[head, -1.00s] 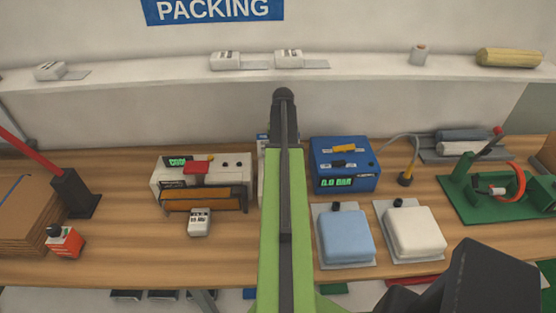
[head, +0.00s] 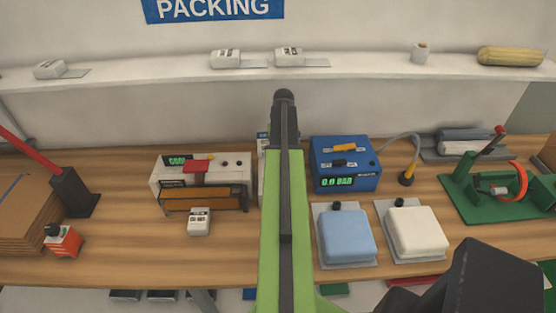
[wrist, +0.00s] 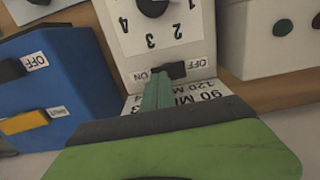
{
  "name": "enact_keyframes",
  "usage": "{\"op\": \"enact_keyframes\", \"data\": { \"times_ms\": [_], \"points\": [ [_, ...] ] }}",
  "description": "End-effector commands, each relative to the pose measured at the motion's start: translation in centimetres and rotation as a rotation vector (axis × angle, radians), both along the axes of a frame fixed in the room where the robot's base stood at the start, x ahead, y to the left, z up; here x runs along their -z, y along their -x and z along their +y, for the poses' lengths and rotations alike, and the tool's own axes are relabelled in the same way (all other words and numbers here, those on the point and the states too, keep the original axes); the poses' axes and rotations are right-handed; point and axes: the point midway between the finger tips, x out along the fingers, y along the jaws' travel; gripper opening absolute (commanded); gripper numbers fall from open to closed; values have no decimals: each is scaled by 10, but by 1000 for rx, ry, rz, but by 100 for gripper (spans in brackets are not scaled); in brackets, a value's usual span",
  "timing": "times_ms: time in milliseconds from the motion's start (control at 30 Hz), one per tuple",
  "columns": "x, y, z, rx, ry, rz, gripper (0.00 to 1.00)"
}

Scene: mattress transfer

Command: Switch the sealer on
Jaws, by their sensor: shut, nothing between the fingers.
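In the wrist view a white control panel (wrist: 200,32) has a numbered dial (wrist: 153,6) and a black switch (wrist: 171,70) beside an upside-down ON label (wrist: 140,76). My gripper (wrist: 158,84) is shut and empty, its green fingertips at the switch, seeming to touch it. I cannot tell the switch's position. In the head view this panel (head: 262,150) is mostly hidden behind my green arm, as is the gripper. The white machine (head: 158,178), with a red handle and an orange front bar, looks like the sealer and has a lit green display (head: 177,161).
The blue box (head: 350,172) with a 0.0 BAR display stands right of the panel; its side also fills the left of the wrist view (wrist: 50,95). A blue pack (head: 345,235) and a white pack (head: 415,230) lie in front. A shelf (head: 150,72) runs above.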

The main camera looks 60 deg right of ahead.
Motion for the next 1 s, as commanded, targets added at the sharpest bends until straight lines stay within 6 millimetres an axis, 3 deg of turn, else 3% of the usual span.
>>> {"op": "enact_keyframes", "data": {
  "times_ms": [567,1000],
  "points": [
    [6,0,0,0,0,0,0],
    [-34,0,0,1,0,0,0]
  ]
}}
